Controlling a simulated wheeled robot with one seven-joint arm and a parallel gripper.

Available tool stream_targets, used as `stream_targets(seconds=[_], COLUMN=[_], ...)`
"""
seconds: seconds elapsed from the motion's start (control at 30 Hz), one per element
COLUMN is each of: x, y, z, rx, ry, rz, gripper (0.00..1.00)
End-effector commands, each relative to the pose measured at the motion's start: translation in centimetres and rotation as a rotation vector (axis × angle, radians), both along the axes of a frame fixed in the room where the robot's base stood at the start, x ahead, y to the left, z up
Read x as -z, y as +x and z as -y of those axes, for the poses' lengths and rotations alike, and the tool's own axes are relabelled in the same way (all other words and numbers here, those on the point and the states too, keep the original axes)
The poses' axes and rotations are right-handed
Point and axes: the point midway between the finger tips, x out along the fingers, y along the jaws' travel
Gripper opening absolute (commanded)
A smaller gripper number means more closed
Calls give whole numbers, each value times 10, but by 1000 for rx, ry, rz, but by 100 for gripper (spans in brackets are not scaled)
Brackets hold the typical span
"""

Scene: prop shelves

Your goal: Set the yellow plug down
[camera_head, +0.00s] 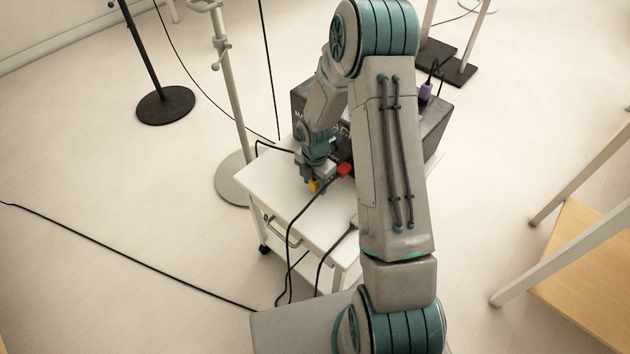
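The yellow plug (314,186) is small in the camera_head view, low over the white top of a small wheeled cabinet (275,188). My gripper (316,179) points down right at the plug, and the plug sits at its fingertips. The fingers look closed on it, though they are small and partly hidden. I cannot tell whether the plug touches the cabinet top. A red plug (344,170) with a black cable is just to the right of my gripper. My own arm hides the cabinet's right part.
A grey pole on a round base (232,180) is close on the left. Black cables hang over the cabinet's front. A wooden shelf (580,265) is at the right.

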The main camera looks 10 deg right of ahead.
Motion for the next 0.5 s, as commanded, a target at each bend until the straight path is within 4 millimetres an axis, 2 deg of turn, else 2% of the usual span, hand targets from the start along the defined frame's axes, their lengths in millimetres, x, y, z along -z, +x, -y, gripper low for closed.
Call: stream_targets(seconds=[0.17, 0.27, 0.5], x=[-8, -24, -78], y=[0, 1, 1], z=[0, 0, 0], rx=[0, 0, 1], ry=[0, 1, 1], rz=[1, 4, 4], gripper=[45, 45, 45])
